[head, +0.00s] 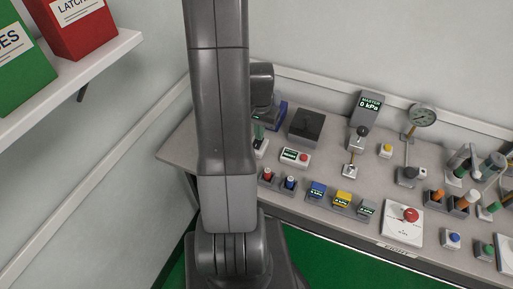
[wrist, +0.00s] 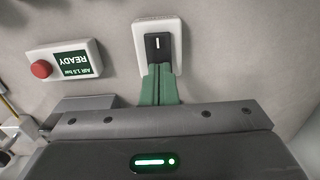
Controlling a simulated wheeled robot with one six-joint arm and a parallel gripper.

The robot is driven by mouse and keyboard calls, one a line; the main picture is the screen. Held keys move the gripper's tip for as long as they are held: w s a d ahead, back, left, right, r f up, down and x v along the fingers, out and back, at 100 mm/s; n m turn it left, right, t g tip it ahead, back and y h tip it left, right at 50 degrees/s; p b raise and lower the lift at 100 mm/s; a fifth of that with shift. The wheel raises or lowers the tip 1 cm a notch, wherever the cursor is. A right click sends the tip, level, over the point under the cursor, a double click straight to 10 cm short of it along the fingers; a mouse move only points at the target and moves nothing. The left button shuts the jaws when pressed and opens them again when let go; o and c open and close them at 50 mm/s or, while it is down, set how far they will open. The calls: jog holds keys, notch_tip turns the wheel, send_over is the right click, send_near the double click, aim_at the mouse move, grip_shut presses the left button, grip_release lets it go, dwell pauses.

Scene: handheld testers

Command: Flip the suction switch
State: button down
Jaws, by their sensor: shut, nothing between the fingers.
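The switch is a white plate (wrist: 170,29) with a black rocker (wrist: 158,46) bearing a short white mark, at the top centre of the wrist view. No label naming it is readable. My gripper (wrist: 157,68) has green fingers, shut together and empty. Their tips are at the lower edge of the rocker and cover part of the plate; I cannot tell if they touch it. In the head view, my gripper (head: 259,130) points down over the white plate (head: 261,149) at the bench's left end, mostly hidden by my arm.
A white box with a red button and a READY display (wrist: 66,62) stands left of the switch; the head view shows it too (head: 294,158). A dark block (head: 306,126), small coloured testers (head: 343,199) and a gauge (head: 422,115) stand farther right. A shelf (head: 75,75) hangs at upper left.

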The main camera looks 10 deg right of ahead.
jog(key=shift+f, duration=0.2)
jog(key=shift+r, duration=0.1)
jog(key=shift+r+p, duration=2.5)
jog(key=shift+r, duration=1)
jog(key=shift+f, duration=0.15)
notch_tip(320, 180, down, 7)
jog(key=b, duration=0.5)
jog(key=shift+r, duration=0.35)
